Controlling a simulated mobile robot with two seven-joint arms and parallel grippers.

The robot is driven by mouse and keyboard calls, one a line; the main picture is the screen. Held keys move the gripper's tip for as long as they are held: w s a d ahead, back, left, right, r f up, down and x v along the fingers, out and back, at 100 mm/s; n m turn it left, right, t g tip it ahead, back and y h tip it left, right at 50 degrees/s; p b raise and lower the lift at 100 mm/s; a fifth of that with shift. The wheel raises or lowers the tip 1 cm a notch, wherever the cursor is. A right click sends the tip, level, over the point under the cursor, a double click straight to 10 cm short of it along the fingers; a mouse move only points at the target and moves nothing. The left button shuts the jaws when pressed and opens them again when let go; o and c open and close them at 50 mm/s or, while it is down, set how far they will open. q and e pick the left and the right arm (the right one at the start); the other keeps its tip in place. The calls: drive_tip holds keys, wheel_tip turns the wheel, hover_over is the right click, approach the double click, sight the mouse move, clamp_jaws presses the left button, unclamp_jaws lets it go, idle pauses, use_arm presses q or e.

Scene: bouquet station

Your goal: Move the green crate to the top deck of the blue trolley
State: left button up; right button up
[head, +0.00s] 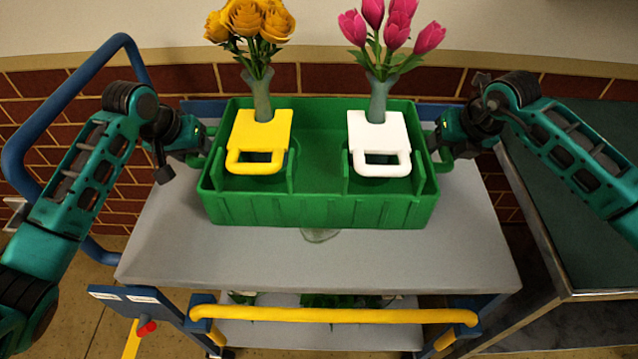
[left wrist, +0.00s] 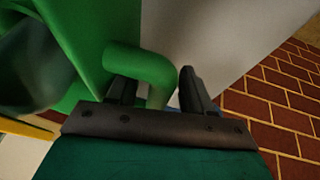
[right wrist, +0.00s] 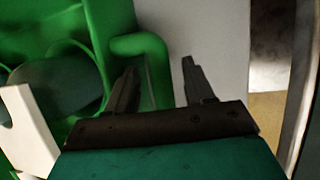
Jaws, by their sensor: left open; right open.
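The green crate (head: 320,210) sits level on the grey top deck (head: 310,260) of the blue trolley (head: 22,150). It holds a yellow-handled carrier (head: 262,128) with yellow roses and a white-handled carrier (head: 375,130) with pink tulips. My left gripper (head: 205,145) is open at the crate's left side; in the left wrist view the green side handle (left wrist: 160,75) lies between its fingers (left wrist: 156,92). My right gripper (head: 440,150) is open at the right side; in the right wrist view the other handle (right wrist: 150,55) lies between its fingers (right wrist: 158,85).
A yellow bar (head: 335,315) crosses the trolley's front, above a lower shelf (head: 320,335) with greenery. A metal-edged table (head: 590,210) stands close on the right. A brick wall (head: 300,80) is behind. The deck in front of the crate is mostly clear.

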use_arm(q)
drive_tip(key=v, duration=1.2)
use_arm(e)
drive_tip(key=v, duration=1.2)
